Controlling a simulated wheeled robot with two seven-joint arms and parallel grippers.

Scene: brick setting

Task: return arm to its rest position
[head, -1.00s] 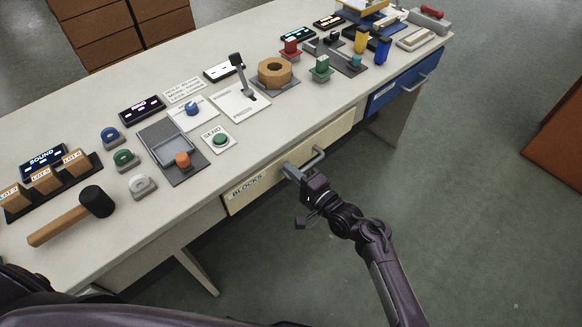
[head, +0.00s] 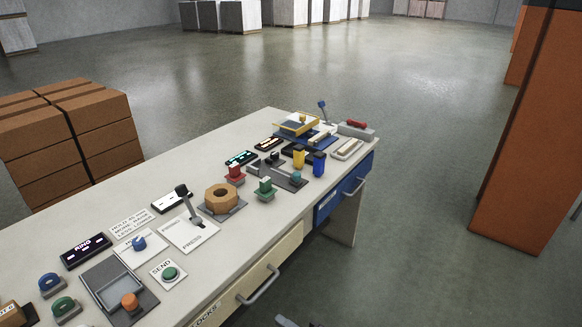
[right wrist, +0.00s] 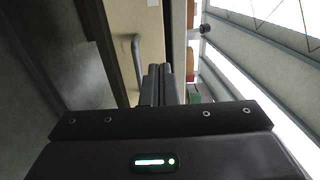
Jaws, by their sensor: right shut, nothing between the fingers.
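My right gripper (right wrist: 158,84) shows in the right wrist view with its two dark fingers together and nothing between them. In the head view only a small dark part of the right arm (head: 286,321) shows at the bottom edge. The cream BLOCKS drawer (head: 236,283) is at the bench front, with its grey handle (head: 258,285). The handle also shows in the right wrist view (right wrist: 136,62), beside the fingers and apart from them. My left gripper is not in view.
The white bench (head: 118,203) carries several buttons, a lever (head: 187,203), a wooden hexagonal ring (head: 221,197) and small signs. A blue drawer (head: 341,189) is at its right end. Orange-brown stacks (head: 68,145) stand left, and a tall orange one (head: 522,140) right. Open floor lies right of the bench.

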